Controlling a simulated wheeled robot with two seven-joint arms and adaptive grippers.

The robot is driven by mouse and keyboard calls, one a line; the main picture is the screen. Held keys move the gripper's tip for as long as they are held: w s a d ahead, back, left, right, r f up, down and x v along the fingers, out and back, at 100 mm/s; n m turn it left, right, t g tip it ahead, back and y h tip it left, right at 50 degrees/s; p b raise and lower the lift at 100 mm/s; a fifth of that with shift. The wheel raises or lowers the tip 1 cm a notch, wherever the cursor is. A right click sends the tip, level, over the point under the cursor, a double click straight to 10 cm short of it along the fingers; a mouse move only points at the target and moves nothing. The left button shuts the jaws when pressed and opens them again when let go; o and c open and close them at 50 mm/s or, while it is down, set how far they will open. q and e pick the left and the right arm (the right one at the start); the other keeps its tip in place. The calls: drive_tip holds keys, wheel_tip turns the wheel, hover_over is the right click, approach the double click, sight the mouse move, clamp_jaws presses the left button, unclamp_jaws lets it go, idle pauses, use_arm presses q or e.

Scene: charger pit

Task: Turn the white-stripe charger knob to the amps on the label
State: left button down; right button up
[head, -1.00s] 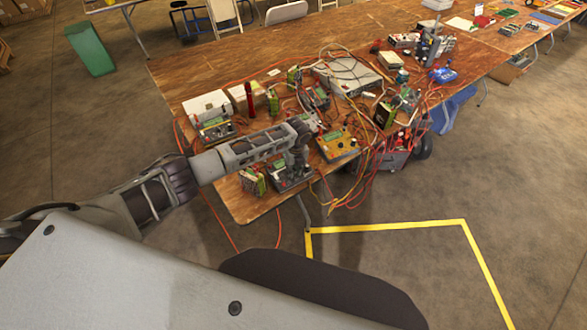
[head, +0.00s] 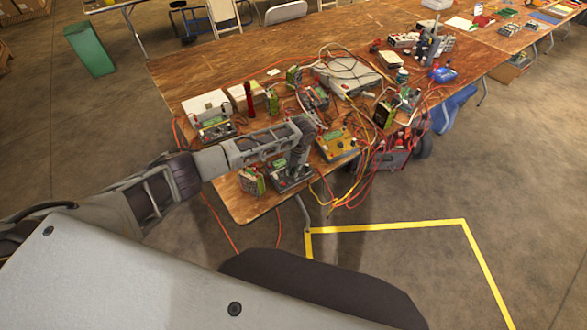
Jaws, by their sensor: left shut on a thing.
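My left gripper (head: 293,173) points down at a dark grey charger (head: 280,185) with a small green screen, at the near edge of the wooden table. It is shut on the charger's knob, which the fingers and wrist hide. I cannot make out a white stripe, the dial marks or the amps on a label from here. A yellow charger (head: 338,146) stands just right of the gripper. Another grey charger (head: 213,127) stands farther left on the table. My right gripper is not in view.
Several green battery packs, such as one by the near edge (head: 252,182), stand among the chargers. Red and yellow cables (head: 345,198) hang over the table's right edge. A grey power supply (head: 347,75) lies behind. Yellow tape (head: 390,226) marks the clear floor in front.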

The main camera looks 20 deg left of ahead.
use_arm(q)
drive_tip(key=shift+m, duration=0.6)
drive_tip(key=c, duration=1.3)
unclamp_jaws()
drive_tip(key=shift+r, duration=0.15)
drive_tip(key=shift+s+d+r, duration=0.1)
drive_tip(key=shift+d+r, duration=0.2)
drive_tip(key=shift+r, duration=1.65)
drive_tip(key=shift+s+d+r, duration=0.1)
drive_tip(key=shift+d+r, duration=0.25)
drive_tip(key=shift+r, duration=1.55)
drive_tip(key=shift+s+d+r, duration=0.1)
drive_tip(key=shift+d+r, duration=0.2)
drive_tip(key=shift+r, duration=1.65)
drive_tip(key=shift+f, duration=0.1)
